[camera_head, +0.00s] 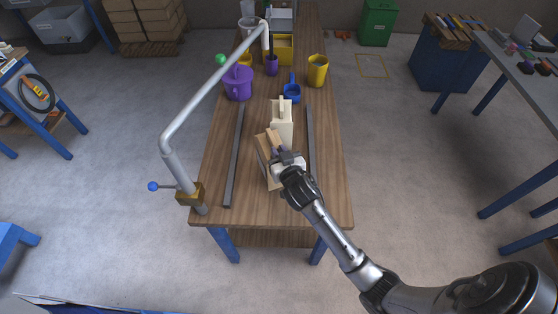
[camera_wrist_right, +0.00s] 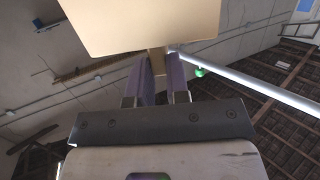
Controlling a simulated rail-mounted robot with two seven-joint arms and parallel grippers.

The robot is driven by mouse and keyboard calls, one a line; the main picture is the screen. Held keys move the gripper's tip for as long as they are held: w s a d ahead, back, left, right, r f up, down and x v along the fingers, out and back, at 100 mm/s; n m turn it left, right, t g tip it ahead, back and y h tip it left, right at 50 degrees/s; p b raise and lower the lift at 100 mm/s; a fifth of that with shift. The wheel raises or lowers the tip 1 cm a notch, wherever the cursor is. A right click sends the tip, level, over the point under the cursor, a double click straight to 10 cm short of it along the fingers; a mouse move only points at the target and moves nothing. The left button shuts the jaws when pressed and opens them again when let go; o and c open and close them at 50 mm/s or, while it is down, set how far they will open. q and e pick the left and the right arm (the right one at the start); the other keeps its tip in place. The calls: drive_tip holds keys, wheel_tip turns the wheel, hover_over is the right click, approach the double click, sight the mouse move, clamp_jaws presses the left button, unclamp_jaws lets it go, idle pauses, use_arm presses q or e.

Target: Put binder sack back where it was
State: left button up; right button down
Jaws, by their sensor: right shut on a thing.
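The binder sack (camera_head: 264,172) appears to be the tan, box-like thing over the front middle of the wooden bench. My right gripper (camera_head: 282,155) is at its upper side and shut on it. In the right wrist view, the purple fingers (camera_wrist_right: 158,78) close on a narrow tan part under the wide tan face of the sack (camera_wrist_right: 155,25). The gripper and wrist hide part of the sack in the head view. I cannot tell whether its base touches the bench. My left gripper is not in view.
A cream container (camera_head: 281,122) stands just behind the sack. Dark rails (camera_head: 235,160) run along both sides. A grey bent pipe (camera_head: 205,95) arches over the bench's left side. A purple pot (camera_head: 238,84), blue cup (camera_head: 292,93) and yellow mug (camera_head: 317,70) stand farther back.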

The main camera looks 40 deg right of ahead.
drive_tip(key=shift+f+b, duration=0.35)
drive_tip(key=shift+f, duration=1.75)
drive_tip(key=c, duration=1.1)
unclamp_jaws()
drive_tip(key=s+a+f+n+g+y, duration=0.1)
drive_tip(key=s+a+g, duration=0.3)
drive_tip(key=s, duration=0.7)
drive_tip(key=s+a+f+n+g+y, duration=0.2)
drive_tip(key=s+a+f+n+g, duration=0.1)
drive_tip(key=s, duration=0.8)
drive_tip(key=s+a+f+n+g+y, duration=0.1)
drive_tip(key=s+a+g, duration=0.3)
drive_tip(key=s, duration=0.7)
drive_tip(key=shift+a+f+n+g+y, duration=0.35)
drive_tip(key=shift+f+n+g+y, duration=0.05)
drive_tip(key=shift+y, duration=0.3)
